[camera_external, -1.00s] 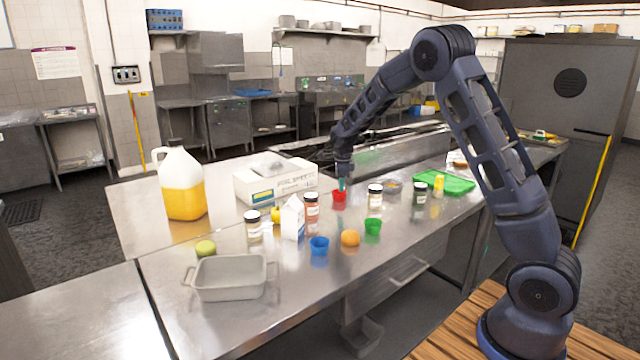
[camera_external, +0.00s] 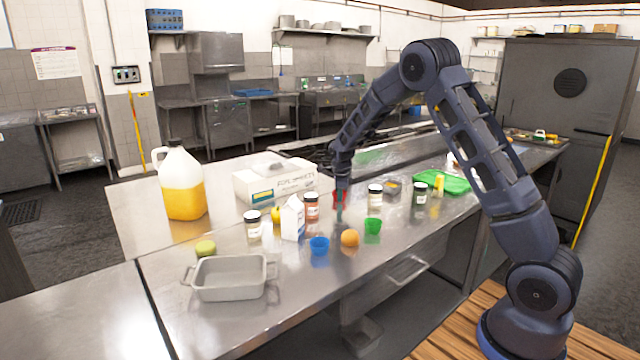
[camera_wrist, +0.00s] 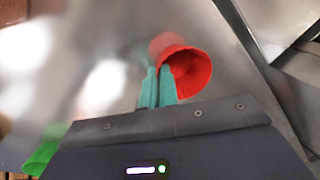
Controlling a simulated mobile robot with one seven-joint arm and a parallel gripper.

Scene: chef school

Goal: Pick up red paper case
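The red paper case (camera_external: 345,198) is a small red cup near the middle of the steel counter, partly hidden behind my gripper (camera_external: 339,214) in the external view. In the wrist view the red paper case (camera_wrist: 196,72) lies tilted, its open mouth facing the camera. My gripper (camera_wrist: 158,72) has teal fingers close together at its left rim. The right finger overlaps the mouth and the left finger is outside, with the wall between them. Whether the case is clear of the counter is hard to tell.
Jars (camera_external: 312,206) and (camera_external: 375,197) flank the gripper. A milk carton (camera_external: 292,218), white box (camera_external: 274,184) and green board (camera_external: 455,184) are nearby.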

